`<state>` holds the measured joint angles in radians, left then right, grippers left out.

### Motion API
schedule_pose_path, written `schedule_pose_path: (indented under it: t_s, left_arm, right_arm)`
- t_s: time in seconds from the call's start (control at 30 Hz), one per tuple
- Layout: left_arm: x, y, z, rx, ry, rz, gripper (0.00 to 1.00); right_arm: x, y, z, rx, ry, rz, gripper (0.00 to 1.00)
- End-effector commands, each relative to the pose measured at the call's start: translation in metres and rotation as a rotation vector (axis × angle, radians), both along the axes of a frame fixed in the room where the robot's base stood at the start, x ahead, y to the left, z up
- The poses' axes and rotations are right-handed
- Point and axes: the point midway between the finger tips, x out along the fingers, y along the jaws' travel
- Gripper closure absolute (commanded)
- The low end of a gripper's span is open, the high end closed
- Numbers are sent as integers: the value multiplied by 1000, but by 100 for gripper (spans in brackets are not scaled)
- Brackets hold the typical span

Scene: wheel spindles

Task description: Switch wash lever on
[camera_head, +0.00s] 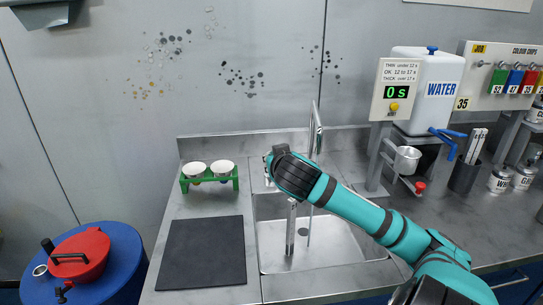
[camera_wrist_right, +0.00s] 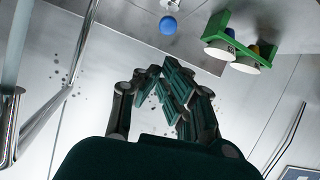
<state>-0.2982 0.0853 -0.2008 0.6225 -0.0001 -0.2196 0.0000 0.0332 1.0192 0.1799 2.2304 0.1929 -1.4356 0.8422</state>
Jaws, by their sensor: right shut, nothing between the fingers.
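In the right wrist view, a blue ball knob (camera_wrist_right: 168,24) sits on a small pale metal mount by the sink; I take it to be the wash lever. Whether it is on or off I cannot tell. My right gripper (camera_wrist_right: 160,84) is shut and empty, with a visible gap in the picture between its fingers and the knob. In the head view my right gripper (camera_head: 270,157) is over the sink's back left corner and hides most of the lever area. The tall tap (camera_head: 316,130) stands just right of it.
The sink (camera_head: 335,248) lies below my right arm. A green rack with two white cups (camera_head: 209,178) and a dark mat (camera_head: 203,252) are to the left. A timer post (camera_head: 391,100), metal cup (camera_head: 407,160) and water tank (camera_head: 428,85) stand on the right.

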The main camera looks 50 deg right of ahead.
Motion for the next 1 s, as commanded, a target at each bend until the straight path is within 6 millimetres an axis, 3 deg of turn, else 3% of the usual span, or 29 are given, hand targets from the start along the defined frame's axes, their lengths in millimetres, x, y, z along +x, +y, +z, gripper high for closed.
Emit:
schedule_pose_path:
  t_s: [0.1,0.3,0.9,1.0]
  left_arm:
    - [-1,-3,-4,-4,2,2,100]
    - [-1,-7,-5,-8,3,3,100]
    - [-3,-4,-5,-4,5,4,100]
    - [-3,-4,2,-4,6,3,100]
  right_arm:
    - [-15,12,1,0,-2,2,100]
    - [-27,21,2,0,-2,0,100]
    - [-28,21,3,-1,-2,-1,100]
    - [-28,21,11,-1,-2,-1,100]
